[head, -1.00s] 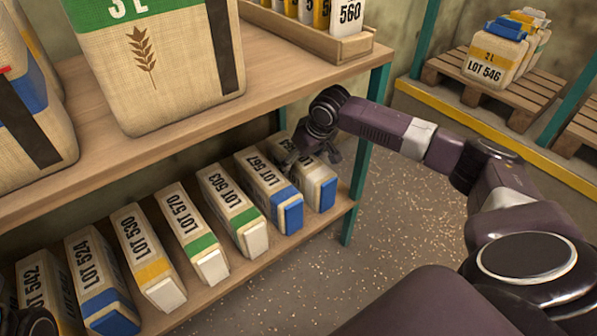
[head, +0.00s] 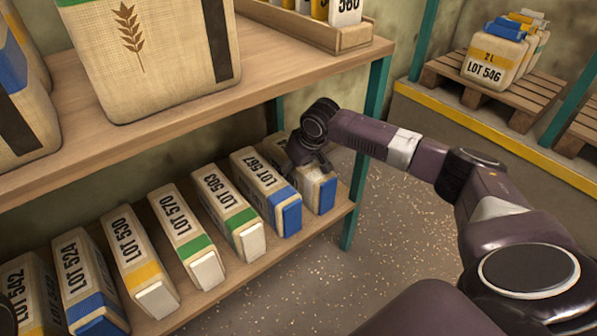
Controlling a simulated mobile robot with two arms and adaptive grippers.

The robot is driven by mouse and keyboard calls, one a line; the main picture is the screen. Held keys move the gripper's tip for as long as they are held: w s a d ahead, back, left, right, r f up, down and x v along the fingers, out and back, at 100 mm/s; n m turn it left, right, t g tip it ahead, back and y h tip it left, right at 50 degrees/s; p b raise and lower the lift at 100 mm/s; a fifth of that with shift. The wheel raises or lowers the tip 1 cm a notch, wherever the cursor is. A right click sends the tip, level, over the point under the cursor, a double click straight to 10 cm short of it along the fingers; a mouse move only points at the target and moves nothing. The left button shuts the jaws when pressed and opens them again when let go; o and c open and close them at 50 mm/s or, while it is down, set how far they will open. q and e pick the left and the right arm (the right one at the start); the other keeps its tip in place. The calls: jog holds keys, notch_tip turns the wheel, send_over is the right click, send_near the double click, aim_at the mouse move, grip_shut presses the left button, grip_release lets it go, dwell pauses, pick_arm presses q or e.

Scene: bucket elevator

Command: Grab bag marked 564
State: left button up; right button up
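My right gripper (head: 311,168) comes in from the right and reaches down over the top of this bag. Its fingers are small and dark against the bag, and I cannot tell whether they are open or closed on it. The bag still stands on the shelf. Only a dark sliver of my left arm shows at the lower left edge.
The bag marked LOT 567 (head: 267,196) stands close on the left, with several more lot bags beyond it. A teal post (head: 358,190) stands just right of the bag. A pallet (head: 505,85) holds LOT 546 bags (head: 492,62).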

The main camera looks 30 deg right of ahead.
jog(key=c, duration=1.3)
jog(key=shift+w+r, duration=0.15)
jog(key=shift+r, duration=0.05)
grip_shut()
jog(key=shift+r, duration=0.15)
